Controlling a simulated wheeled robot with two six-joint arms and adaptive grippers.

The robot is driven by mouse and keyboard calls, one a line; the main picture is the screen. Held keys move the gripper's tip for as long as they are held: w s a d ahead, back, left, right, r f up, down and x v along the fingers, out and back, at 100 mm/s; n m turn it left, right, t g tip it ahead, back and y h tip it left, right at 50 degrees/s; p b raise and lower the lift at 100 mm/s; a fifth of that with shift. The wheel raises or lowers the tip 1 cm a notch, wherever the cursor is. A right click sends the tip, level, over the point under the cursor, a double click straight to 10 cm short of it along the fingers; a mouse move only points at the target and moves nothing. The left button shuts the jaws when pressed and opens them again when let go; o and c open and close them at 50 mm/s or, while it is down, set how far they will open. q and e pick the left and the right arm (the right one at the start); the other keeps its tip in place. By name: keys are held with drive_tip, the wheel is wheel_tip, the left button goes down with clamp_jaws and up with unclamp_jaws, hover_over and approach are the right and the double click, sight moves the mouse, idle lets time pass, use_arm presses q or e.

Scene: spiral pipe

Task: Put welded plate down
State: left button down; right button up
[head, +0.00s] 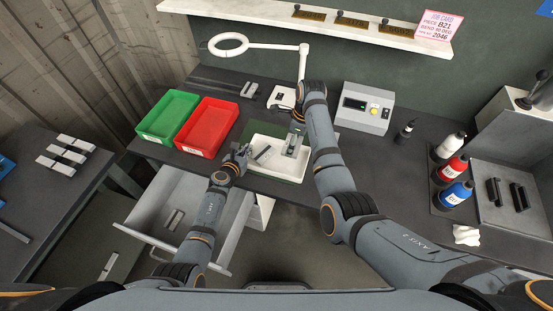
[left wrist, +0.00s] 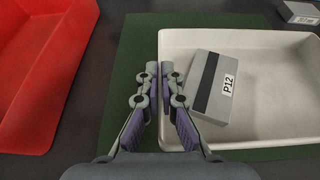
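A grey plate with a dark stripe and a P12 label (left wrist: 212,86) lies slightly turned in the white tray (left wrist: 280,122). The head view also shows the plate (head: 263,154) in the tray (head: 259,171). The tray stands on a green mat (left wrist: 130,40). My left gripper (left wrist: 159,68) is at the tray's left edge, left of the plate. Its fingertips are together with nothing visible between them. In the head view my left gripper (head: 240,153) is beside the tray. My right gripper (head: 290,149) reaches over the tray's right part; its finger gap is unclear.
A red bin (head: 206,127) and a green bin (head: 168,117) stand left of the mat. An open drawer (head: 150,237) juts out below the bench front. A ring lamp (head: 270,46), a control box (head: 365,108) and bottles (head: 452,169) stand around the bench.

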sight(290, 163)
drive_tip(key=shift+f, duration=4.95)
drive_tip(key=o, duration=1.6)
drive_tip(key=shift+f, duration=0.15)
drive_tip(key=shift+o, duration=0.2)
drive_tip(key=r, duration=0.4)
drive_tip(key=d+r, duration=0.1)
drive_tip(key=r, duration=0.7)
drive_tip(key=shift+s+d, duration=0.3)
drive_tip(key=shift+d, duration=0.05)
use_arm(q)
drive_tip(key=c, duration=1.4)
unclamp_jaws()
drive_tip(key=shift+c, duration=0.2)
